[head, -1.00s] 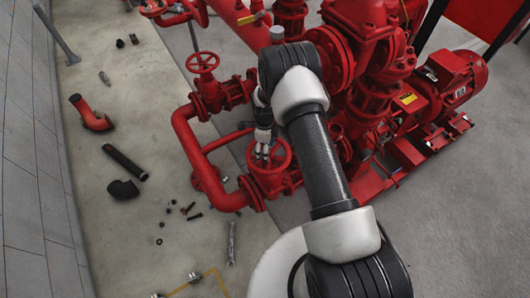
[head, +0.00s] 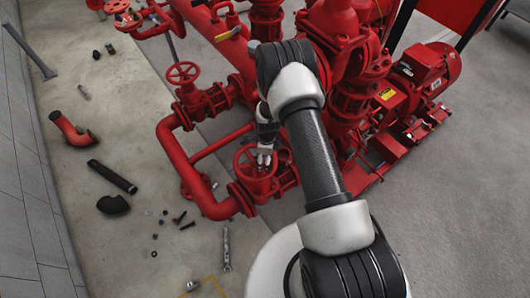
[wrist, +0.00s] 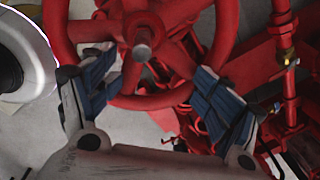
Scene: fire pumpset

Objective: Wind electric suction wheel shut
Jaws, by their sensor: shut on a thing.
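The suction wheel is a red spoked handwheel (head: 237,166) on the low red pipework, left of my forearm in the head view. My gripper (head: 264,156) comes down on its upper right part. In the wrist view the wheel (wrist: 150,101) fills the top middle, with its grey stem end at the hub. The two blue-padded fingers of my gripper (wrist: 153,98) stand apart on either side of the near rim and are shut on the wheel. The exact contact at the pads is hard to see.
A second red handwheel (head: 183,73) stands up and left on the pipework. The red pump motor (head: 425,70) is at right. Loose pipe pieces such as a black tube (head: 112,177) and a red elbow (head: 72,133) lie on the floor at left. Bare floor is at lower right.

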